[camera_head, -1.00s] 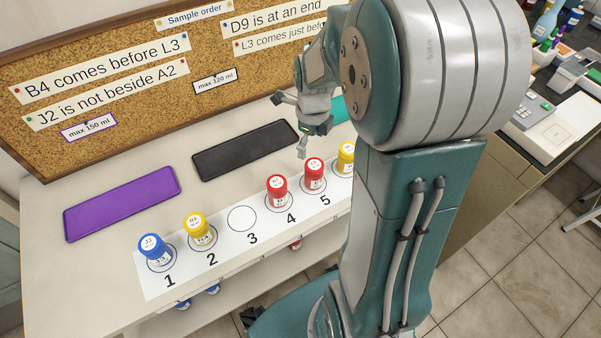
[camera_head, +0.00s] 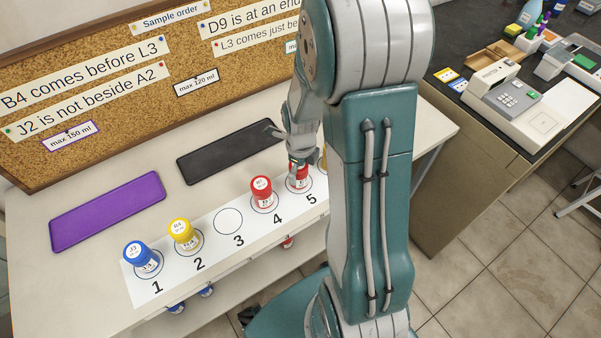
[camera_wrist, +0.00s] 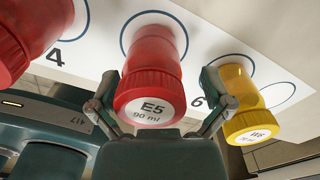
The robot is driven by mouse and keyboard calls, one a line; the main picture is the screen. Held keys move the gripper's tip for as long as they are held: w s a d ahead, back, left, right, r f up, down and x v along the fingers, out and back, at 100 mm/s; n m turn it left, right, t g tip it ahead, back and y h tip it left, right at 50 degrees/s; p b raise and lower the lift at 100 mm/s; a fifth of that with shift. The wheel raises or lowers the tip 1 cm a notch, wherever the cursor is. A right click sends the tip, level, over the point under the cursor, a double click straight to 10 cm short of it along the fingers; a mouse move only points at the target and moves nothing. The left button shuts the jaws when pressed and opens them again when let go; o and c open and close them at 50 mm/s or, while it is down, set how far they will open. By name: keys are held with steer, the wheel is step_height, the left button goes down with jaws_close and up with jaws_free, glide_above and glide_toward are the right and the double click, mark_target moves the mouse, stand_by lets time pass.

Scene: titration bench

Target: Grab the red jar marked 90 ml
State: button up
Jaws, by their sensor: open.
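The red jar (camera_wrist: 152,62) labelled E5, 90 ml stands upright between the two fingers of my gripper (camera_wrist: 157,104) in the wrist view. The fingers are open, one on each side of the lid, and I see no clear contact. In the head view this jar (camera_head: 298,183) stands at place 5, partly hidden by my gripper (camera_head: 302,158), which is at its top.
Another red jar (camera_head: 263,194) stands at place 4, left of the gripper. A yellow jar (camera_wrist: 237,95) stands close on the right, by place 6. Place 3 is empty. A yellow jar (camera_head: 184,235) and a blue jar (camera_head: 141,258) stand at 2 and 1. Purple (camera_head: 108,210) and black (camera_head: 230,151) trays lie behind.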

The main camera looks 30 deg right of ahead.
steer(key=shift+a, duration=0.2)
steer(key=c, duration=0.8)
steer(key=shift+a, duration=0.2)
steer(key=c, duration=0.3)
steer(key=shift+a, duration=0.2)
steer(key=shift+c, duration=0.2)
steer(key=shift+d+r, duration=0.1)
steer(key=shift+d, duration=0.1)
